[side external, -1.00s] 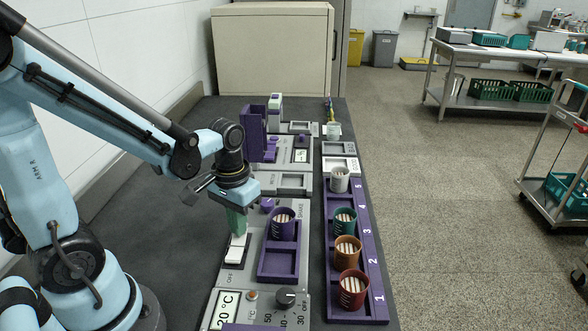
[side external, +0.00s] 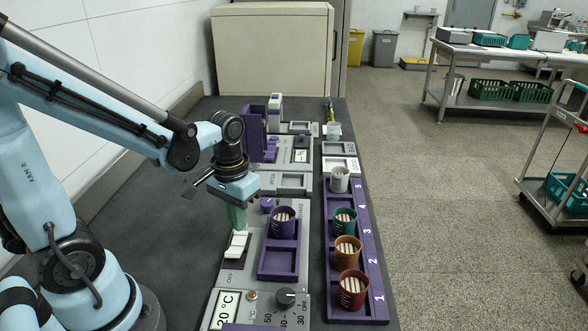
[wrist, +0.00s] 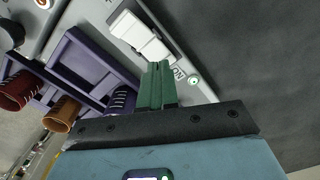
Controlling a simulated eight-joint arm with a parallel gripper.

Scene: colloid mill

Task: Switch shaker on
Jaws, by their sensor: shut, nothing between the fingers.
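The shaker (side external: 255,228) is a grey unit on the bench with a purple tray (side external: 262,264) holding a purple cup (side external: 283,222). Its white rocker switch (side external: 237,245) has an OFF label at the near end; the wrist view shows the switch (wrist: 140,36) with an ON label (wrist: 179,74) at the other end. A small round greenish lamp (wrist: 195,80) sits beside that label. My gripper (side external: 238,228) has its green fingers together and empty, just above the ON end. In the wrist view the fingertips (wrist: 158,64) are close to the switch; I cannot tell whether they touch it.
A purple numbered rack (side external: 372,270) with several cups stands to the right. A purple upright block (side external: 253,132) stands farther back. The dark bench left of the shaker is clear.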

